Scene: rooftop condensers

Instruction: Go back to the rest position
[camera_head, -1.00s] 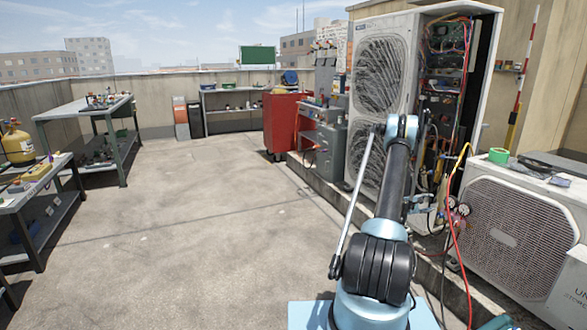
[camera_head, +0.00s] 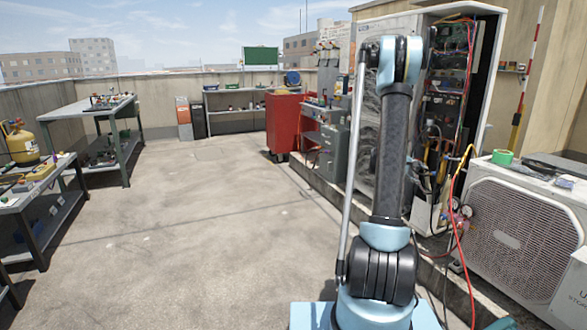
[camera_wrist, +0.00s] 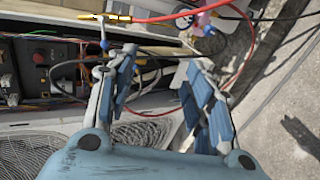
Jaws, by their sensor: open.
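My gripper (camera_wrist: 158,72) shows in the wrist view with its two blue-padded fingers spread apart and nothing held between them. It hangs in front of the open condenser cabinet, whose wiring and dark control parts lie at the left of that view. In the head view my arm stands nearly upright before the tall condenser unit (camera_head: 488,95), and the gripper is hidden behind it. A red hose (camera_wrist: 160,15) with a yellow brass fitting passes beyond the fingertips in the wrist view; I cannot tell its distance.
A second condenser (camera_head: 512,240) stands close at the right, with a green tape roll (camera_head: 502,157) on top. Red and yellow hoses (camera_head: 458,215) hang beside my arm. A red tool cabinet (camera_head: 284,125) stands farther back. The floor (camera_head: 190,220) at left is clear.

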